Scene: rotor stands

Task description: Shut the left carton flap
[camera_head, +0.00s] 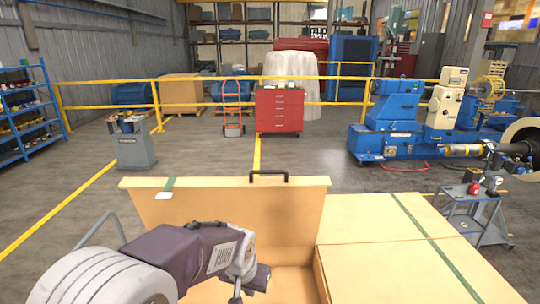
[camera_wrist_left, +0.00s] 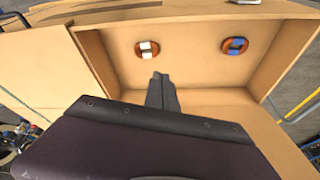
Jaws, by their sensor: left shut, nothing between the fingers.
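The tan carton's left flap (camera_head: 225,215) stands raised in the head view, with a black handle (camera_head: 269,176) at its top edge and a green strip near its left end. The right flap (camera_head: 400,245) lies flat with a green strip along it. My left gripper (camera_head: 250,284) is low in front of the raised flap, over the carton's open left part. In the left wrist view its fingers (camera_wrist_left: 162,92) are shut with nothing between them. I cannot tell whether they touch the carton. My right gripper is not in view.
In the left wrist view, two round brown pieces, one with white (camera_wrist_left: 148,49) and one with blue (camera_wrist_left: 235,46), show inside the carton. A grey cart (camera_head: 472,212) stands to the right. Open floor lies behind the carton, before a red drawer cabinet (camera_head: 279,109).

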